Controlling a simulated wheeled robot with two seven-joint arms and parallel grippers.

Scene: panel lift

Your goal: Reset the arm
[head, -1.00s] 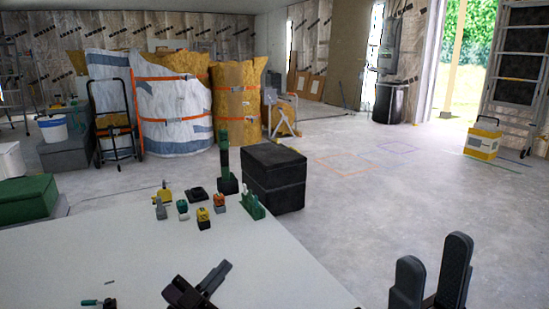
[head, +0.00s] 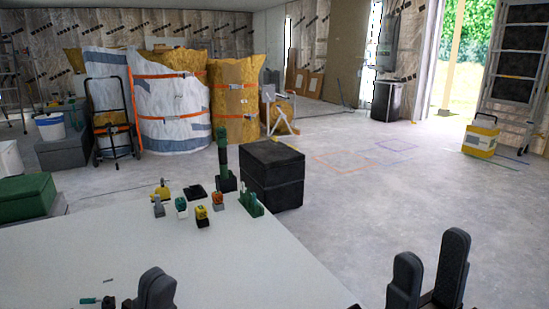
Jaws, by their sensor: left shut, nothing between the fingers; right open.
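My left gripper (head: 153,284) shows at the bottom left of the head view, over the front part of the white table (head: 250,265). Its dark fingers are together with nothing between them, and the picture's lower edge cuts off the rest. My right gripper (head: 431,254) is at the bottom right, past the table's right edge with the floor behind it. Its two dark fingers point up and stand apart, with nothing between them.
Several small tools and blocks stand near the table's far edge, among them a green holder (head: 250,204). A small green-handled tool (head: 91,301) lies beside my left gripper. Black boxes (head: 273,176) stand on the floor behind. The floor to the right is open.

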